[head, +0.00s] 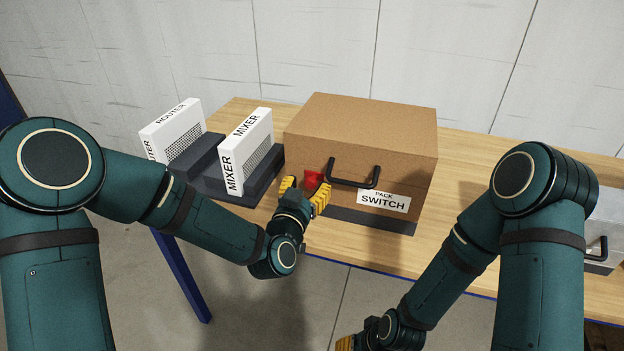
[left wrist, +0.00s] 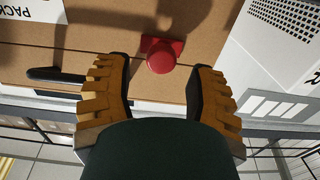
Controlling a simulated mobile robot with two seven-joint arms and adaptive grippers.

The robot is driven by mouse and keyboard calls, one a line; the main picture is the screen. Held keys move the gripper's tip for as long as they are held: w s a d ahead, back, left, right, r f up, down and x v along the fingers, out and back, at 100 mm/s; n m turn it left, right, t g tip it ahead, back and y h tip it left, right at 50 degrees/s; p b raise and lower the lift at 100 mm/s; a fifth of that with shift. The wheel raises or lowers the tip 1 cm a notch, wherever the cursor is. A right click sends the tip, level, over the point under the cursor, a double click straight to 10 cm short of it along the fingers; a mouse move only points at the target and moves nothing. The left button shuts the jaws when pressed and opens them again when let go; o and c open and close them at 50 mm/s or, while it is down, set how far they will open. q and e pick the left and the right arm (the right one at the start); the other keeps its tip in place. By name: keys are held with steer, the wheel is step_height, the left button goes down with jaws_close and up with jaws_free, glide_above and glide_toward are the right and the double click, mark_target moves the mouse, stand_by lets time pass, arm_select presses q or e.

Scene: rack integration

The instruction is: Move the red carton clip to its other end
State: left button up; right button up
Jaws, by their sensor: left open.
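The red clip (head: 312,179) sits on the front face of the brown carton (head: 365,120), left of its black handle (head: 353,182). In the left wrist view the clip (left wrist: 161,56) shows a round red knob on a red plate, across a seam in the cardboard. My left gripper (head: 304,191) is open just in front of the clip. In the left wrist view its yellow-padded fingers (left wrist: 157,78) stand apart on either side of the knob, with a visible gap to each. My right gripper (head: 346,343) is mostly cut off at the bottom edge.
A grey case (head: 608,215) is at the far right.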

mark_target(309, 183)
arm_select(q)
steer(key=shift+x, duration=1.8)
steer(key=shift+c, duration=0.4)
steer(key=shift+a, duration=0.1)
jaws_close()
